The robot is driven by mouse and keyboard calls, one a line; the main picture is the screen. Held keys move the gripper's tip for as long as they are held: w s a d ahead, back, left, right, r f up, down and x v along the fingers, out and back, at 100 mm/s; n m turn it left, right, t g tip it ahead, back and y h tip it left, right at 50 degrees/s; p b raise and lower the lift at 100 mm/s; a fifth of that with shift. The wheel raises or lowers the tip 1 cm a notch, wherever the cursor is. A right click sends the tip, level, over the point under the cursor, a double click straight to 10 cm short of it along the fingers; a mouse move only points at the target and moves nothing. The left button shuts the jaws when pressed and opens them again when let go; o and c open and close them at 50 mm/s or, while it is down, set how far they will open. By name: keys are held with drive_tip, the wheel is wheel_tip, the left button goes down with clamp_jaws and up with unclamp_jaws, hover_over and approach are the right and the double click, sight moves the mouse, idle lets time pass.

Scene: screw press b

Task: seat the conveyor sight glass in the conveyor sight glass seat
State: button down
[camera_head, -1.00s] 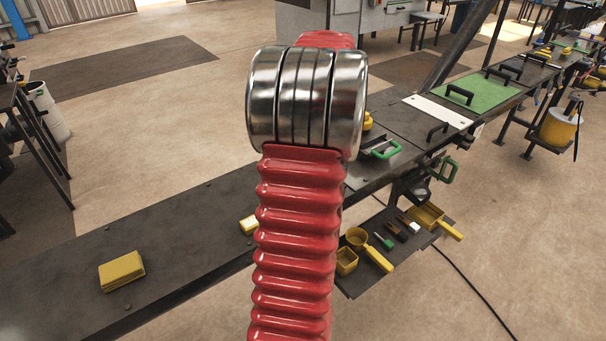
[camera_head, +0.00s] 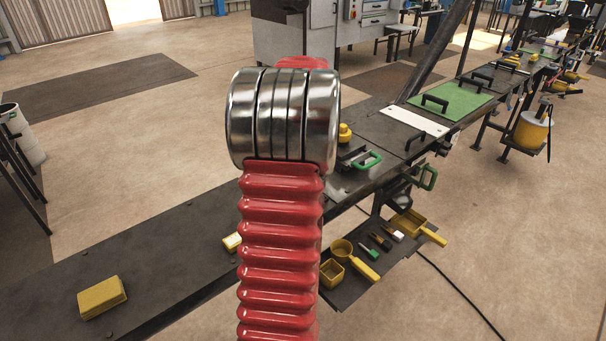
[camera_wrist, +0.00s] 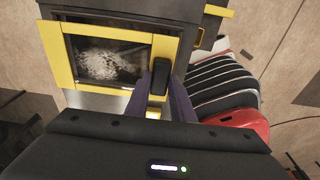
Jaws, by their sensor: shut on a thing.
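In the wrist view, a dark see-through pane with a whitish patch behind it, which I take as the conveyor sight glass (camera_wrist: 105,62), sits within a yellow frame on a dark housing (camera_wrist: 140,8). I cannot tell whether the frame belongs to the glass or to its seat, or whether the glass lies flush. A black upright grip (camera_wrist: 159,76) stands at the pane's right side. My gripper (camera_wrist: 161,98), with dark purple-grey fingers, is shut on this grip. In the head view, my red arm hides the gripper and the glass.
In the head view, a long dark bench (camera_head: 170,250) carries a yellow block (camera_head: 102,297). A lower tray (camera_head: 350,290) holds yellow scoops and brushes. A green mat (camera_head: 452,100) and a white plate (camera_head: 414,120) lie farther back. Open floor (camera_head: 500,220) lies to the right.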

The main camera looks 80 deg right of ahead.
drive_tip(key=shift+f, duration=1.3)
drive_tip(key=shift+f, duration=1.2)
drive_tip(key=c, duration=1.5)
unclamp_jaws()
drive_tip(key=shift+o, duration=0.2)
wheel_tip(320, 180, up, 14)
drive_tip(key=s+d, duration=0.1)
drive_tip(key=shift+d+f, duration=0.15)
